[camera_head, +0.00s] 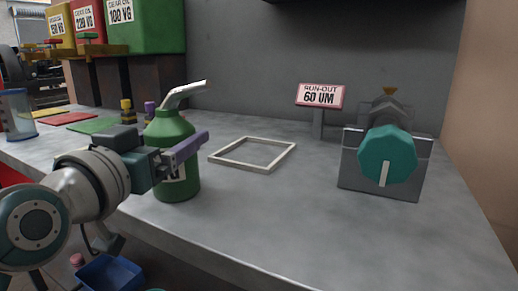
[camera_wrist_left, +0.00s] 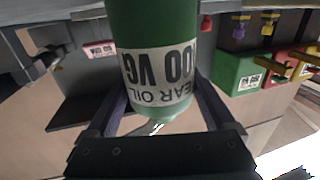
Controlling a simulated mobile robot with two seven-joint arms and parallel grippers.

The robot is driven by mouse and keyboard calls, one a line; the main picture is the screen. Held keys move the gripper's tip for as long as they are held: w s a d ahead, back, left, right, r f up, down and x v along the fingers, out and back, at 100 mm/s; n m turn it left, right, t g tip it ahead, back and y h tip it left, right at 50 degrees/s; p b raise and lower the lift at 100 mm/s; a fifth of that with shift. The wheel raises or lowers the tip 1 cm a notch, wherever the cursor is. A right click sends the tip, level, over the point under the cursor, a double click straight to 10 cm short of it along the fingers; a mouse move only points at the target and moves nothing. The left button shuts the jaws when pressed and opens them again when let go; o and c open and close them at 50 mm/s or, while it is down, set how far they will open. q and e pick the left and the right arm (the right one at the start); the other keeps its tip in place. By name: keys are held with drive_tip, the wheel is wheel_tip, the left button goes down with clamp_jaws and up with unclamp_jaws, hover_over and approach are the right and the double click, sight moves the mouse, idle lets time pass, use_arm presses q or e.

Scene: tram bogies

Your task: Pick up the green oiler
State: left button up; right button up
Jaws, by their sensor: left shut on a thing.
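The green oiler (camera_head: 172,133) is a green bottle with a curved metal spout, upright at the left-middle of the grey workbench in the head view. My left gripper (camera_head: 184,152) is shut around its body, one purple finger showing on the near right side. In the left wrist view the oiler (camera_wrist_left: 150,25) stands between the two fingers (camera_wrist_left: 160,100), with a "GEAR OIL ...00 VG" label facing the camera. I cannot tell whether its base touches the bench. My right gripper is in neither view.
A pale square frame (camera_head: 217,157) lies on the bench right of the oiler. A pink "RUN-OUT 60 UM" sign (camera_head: 320,96) and a grey fixture with a teal knob (camera_head: 387,155) stand farther right. Coloured oil containers (camera_head: 146,27) are at the back left. The front middle bench is clear.

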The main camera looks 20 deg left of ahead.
use_arm(q)
clamp_jaws()
drive_tip(key=shift+r, duration=0.1)
